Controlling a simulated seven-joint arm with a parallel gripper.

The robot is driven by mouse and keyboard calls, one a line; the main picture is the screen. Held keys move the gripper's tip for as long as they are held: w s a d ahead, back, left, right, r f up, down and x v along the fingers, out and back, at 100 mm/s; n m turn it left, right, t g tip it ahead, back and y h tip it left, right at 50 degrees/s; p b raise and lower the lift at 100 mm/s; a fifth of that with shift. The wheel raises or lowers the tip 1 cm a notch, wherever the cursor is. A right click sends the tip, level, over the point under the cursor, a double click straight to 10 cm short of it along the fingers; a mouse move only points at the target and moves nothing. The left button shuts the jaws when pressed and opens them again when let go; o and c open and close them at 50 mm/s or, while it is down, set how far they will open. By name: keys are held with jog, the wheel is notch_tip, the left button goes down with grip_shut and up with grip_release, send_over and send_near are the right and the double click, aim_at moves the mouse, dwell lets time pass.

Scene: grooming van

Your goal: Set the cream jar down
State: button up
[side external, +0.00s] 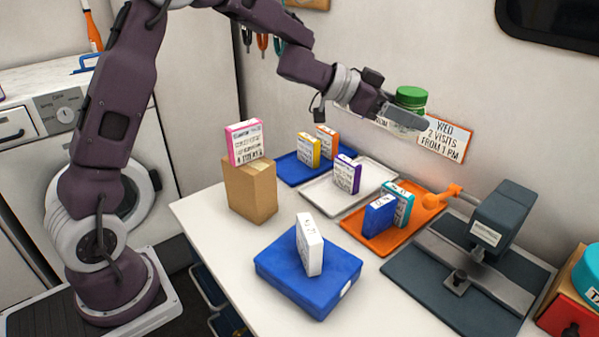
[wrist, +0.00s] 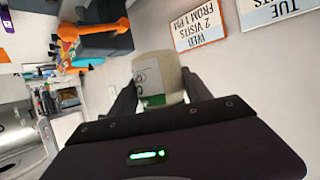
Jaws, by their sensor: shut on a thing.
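My gripper (side external: 405,118) is shut on the cream jar (side external: 411,97), which has a green lid and a pale body. It holds the jar high above the back of the table, in front of the wall. The gripper hides part of the jar's body in the side view.
Below stand a blue tray (side external: 287,170), a white tray (side external: 322,196) and an orange tray (side external: 362,240), all with small boxes. A cardboard box (side external: 250,192), a blue case (side external: 285,275) and a dark press-like device (side external: 500,222) stand nearer. The table's front left is clear.

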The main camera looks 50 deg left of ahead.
jog(key=s+a+f+n+t+y, duration=0.1)
jog(key=s+a, duration=0.1)
jog(key=a, duration=0.8)
jog(key=s+a+f+n+y, duration=0.1)
jog(key=s+a, duration=0.1)
jog(key=a, duration=0.9)
jog(key=s+a+f+n+t+y, duration=0.1)
jog(key=s+a+n+y, duration=0.1)
jog(key=a, duration=0.8)
notch_tip(320, 180, down, 20)
jog(key=shift+a+f, duration=0.1)
jog(key=shift+a, duration=0.05)
jog(key=shift+f, duration=0.25)
jog(key=shift+f, duration=0.15)
jog(key=o, duration=1.6)
